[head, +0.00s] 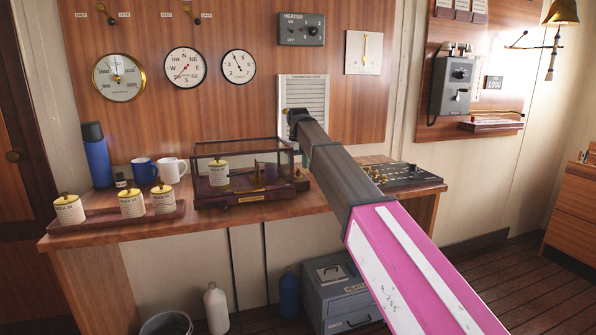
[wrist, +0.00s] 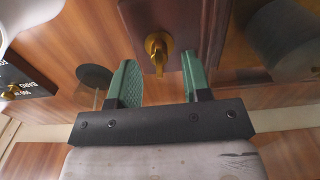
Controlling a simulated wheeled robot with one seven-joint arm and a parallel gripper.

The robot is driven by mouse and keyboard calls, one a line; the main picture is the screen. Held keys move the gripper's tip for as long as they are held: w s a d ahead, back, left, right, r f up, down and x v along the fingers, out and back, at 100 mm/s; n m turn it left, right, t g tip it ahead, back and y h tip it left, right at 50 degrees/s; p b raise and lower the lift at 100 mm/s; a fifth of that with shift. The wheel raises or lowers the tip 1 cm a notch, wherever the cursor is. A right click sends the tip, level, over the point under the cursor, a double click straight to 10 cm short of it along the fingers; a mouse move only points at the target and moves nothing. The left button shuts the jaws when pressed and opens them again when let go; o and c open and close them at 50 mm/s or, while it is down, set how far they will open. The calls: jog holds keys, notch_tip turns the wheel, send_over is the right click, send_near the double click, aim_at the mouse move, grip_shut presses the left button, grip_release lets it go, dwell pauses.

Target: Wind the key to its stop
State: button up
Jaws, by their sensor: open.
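A brass key (wrist: 157,46) sticks out of a dark wooden face in the wrist view. My gripper (wrist: 158,66) has two green fingers, open, one on each side of the key with a gap to both. The key lies near the fingertips, and I see no contact. In the head view, a glass-sided wooden case (head: 245,199) with a brass plate stands on the wooden counter. It holds a white labelled drum (head: 219,172).
A tray (head: 92,219) with white labelled canisters, two mugs (head: 144,171) and a blue flask (head: 97,155) stand left of the case on the counter (head: 150,232). A control panel (head: 405,176) lies to the right, close to my arm. Gauges hang on the wall behind.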

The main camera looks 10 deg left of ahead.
aim_at(298, 168)
jog(key=shift+f, duration=1.2)
grip_shut()
jog(key=shift+m, duration=0.8)
grip_release()
jog(key=shift+r, duration=0.1)
notch_tip(298, 168, up, 11)
jog(key=shift+f, duration=0.2)
